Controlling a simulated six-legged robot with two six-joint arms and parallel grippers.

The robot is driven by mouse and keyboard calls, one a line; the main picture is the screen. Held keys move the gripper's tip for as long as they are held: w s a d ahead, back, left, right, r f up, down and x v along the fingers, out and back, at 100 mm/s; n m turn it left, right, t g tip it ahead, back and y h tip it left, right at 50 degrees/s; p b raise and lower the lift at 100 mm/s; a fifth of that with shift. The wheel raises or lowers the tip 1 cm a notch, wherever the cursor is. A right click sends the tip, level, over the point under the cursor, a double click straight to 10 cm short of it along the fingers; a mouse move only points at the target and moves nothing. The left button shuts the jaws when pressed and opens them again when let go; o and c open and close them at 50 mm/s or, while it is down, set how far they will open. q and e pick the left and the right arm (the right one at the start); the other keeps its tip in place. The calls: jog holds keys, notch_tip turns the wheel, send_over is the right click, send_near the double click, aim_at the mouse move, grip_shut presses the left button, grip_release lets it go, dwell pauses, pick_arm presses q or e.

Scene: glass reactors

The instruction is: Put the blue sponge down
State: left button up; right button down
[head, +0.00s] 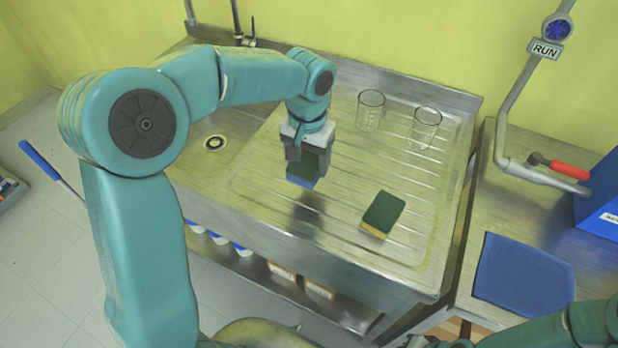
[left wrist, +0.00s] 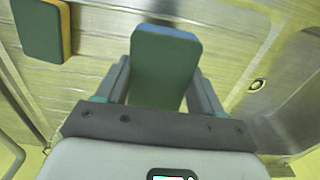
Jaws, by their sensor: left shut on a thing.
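The blue sponge (head: 302,180), with a dark green top face and a blue side, is held in my left gripper (head: 307,158) above the ribbed steel drainboard. A shadow on the board below it suggests a gap. In the left wrist view the sponge (left wrist: 164,70) sits between the two fingers of my left gripper (left wrist: 155,85), its green face toward the camera and a blue edge at the far end. My left gripper is shut on it. My right gripper is not visible; only part of my right arm shows at the lower right of the head view.
A green and yellow sponge (head: 383,214) lies on the drainboard (head: 340,262) to the right; it also shows in the left wrist view (left wrist: 40,30). Two glass beakers (head: 370,110) (head: 424,128) stand at the back. A blue mat (head: 523,273) lies on the right bench. The board's front middle is clear.

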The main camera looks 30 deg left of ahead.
pick_arm(q)
notch_tip(320, 180, down, 7)
jog(key=shift+f, duration=0.1)
jog(key=shift+w+f, duration=0.15)
jog(key=shift+w, duration=0.1)
jog(key=shift+s, duration=0.1)
